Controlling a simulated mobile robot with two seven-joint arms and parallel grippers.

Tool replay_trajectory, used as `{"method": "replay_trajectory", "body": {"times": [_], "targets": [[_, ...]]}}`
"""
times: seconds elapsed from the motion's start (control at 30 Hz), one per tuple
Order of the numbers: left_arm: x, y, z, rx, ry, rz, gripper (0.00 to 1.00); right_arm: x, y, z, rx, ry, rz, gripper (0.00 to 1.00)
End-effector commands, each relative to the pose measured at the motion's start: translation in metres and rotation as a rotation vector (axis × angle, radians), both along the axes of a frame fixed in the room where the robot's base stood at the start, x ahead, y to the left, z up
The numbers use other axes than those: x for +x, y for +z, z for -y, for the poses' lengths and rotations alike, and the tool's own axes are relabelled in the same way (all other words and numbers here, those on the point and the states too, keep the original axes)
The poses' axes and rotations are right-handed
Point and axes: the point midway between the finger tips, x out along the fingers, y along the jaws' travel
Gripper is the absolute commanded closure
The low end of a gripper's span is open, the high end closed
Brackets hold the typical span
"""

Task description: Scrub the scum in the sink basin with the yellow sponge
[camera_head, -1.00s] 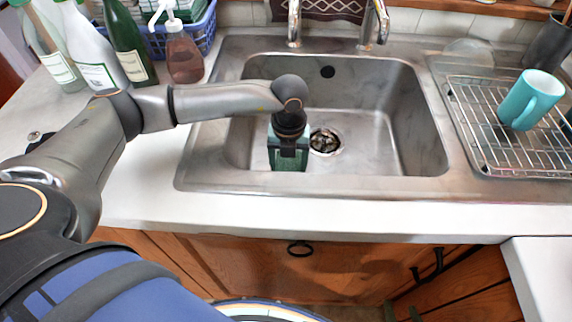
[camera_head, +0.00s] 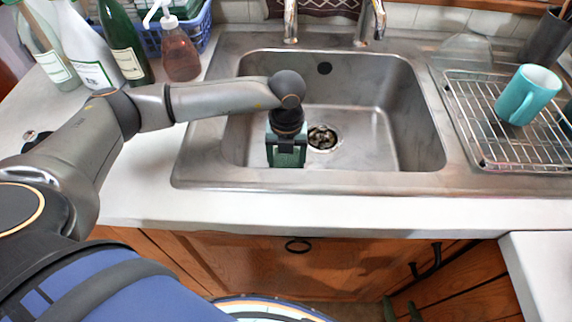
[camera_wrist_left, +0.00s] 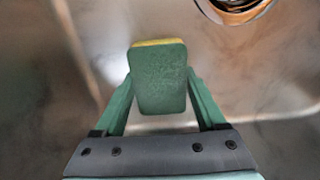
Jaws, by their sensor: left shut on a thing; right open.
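The steel sink basin (camera_head: 375,130) is in the middle of the head view, with faint dull smears on its metal that I cannot clearly tell from reflections. My left gripper (camera_head: 286,158) points down into the basin, left of the drain (camera_head: 322,138). In the left wrist view the left gripper (camera_wrist_left: 160,88) is shut on the sponge (camera_wrist_left: 160,80), which has a green face and a yellow edge. Whether the sponge touches the basin floor is hidden. My right gripper (camera_head: 403,312) shows only its green fingertips at the bottom edge of the head view, apart and empty, below the counter.
A wire rack (camera_head: 485,130) with a teal mug (camera_head: 522,100) stands right of the basin. Bottles (camera_head: 122,45), a soap dispenser (camera_head: 180,55) and a blue basket (camera_head: 205,30) stand at the back left. Two taps (camera_head: 370,22) rise behind the basin. The basin's right side is clear.

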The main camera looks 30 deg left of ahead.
Motion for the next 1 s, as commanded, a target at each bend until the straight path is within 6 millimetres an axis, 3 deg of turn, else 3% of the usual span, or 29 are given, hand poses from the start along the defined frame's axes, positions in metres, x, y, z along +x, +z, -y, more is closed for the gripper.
{"method": "replay_trajectory", "body": {"times": [0.23,0.63,1.0], "targets": [[0.005,-0.002,-0.004,0.004,0.003,0.002,0.72,0.0,-0.002,0.0,0.0,0.0,0.0,0.41],[-0.016,-0.001,0.005,0.004,0.001,-0.004,0.72,0.0,0.008,0.0,0.0,0.0,0.0,0.41],[-0.005,0.001,0.001,0.003,0.002,-0.001,0.72,0.0,0.004,0.0,0.0,0.0,0.0,0.41]]}}
